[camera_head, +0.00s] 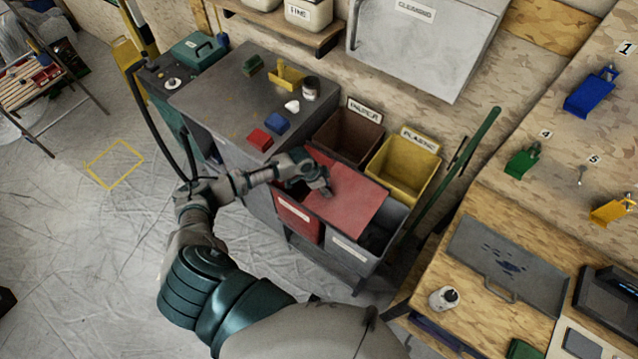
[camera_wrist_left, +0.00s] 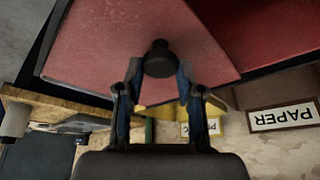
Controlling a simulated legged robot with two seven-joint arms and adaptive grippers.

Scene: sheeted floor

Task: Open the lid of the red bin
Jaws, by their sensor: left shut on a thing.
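The red bin (camera_head: 298,218) stands at the front left of a group of bins, with a pale label on its front. Its flat red lid (camera_head: 352,202) is turned out of place over the grey bin to the right, leaving a dark gap by the red bin's left part. My left gripper (camera_head: 322,188) is at the lid's upper face. In the left wrist view the black knob (camera_wrist_left: 158,58) of the lid (camera_wrist_left: 100,50) sits between the fingers of my left gripper (camera_wrist_left: 157,82), which is shut on it. My right gripper is not in view.
A brown paper bin (camera_head: 347,135) and a yellow plastic bin (camera_head: 402,168) stand open behind. The grey bin (camera_head: 350,255) is partly covered by the lid. A grey cabinet (camera_head: 215,105) stands left, a green pole (camera_head: 455,170) and wooden bench (camera_head: 505,220) right.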

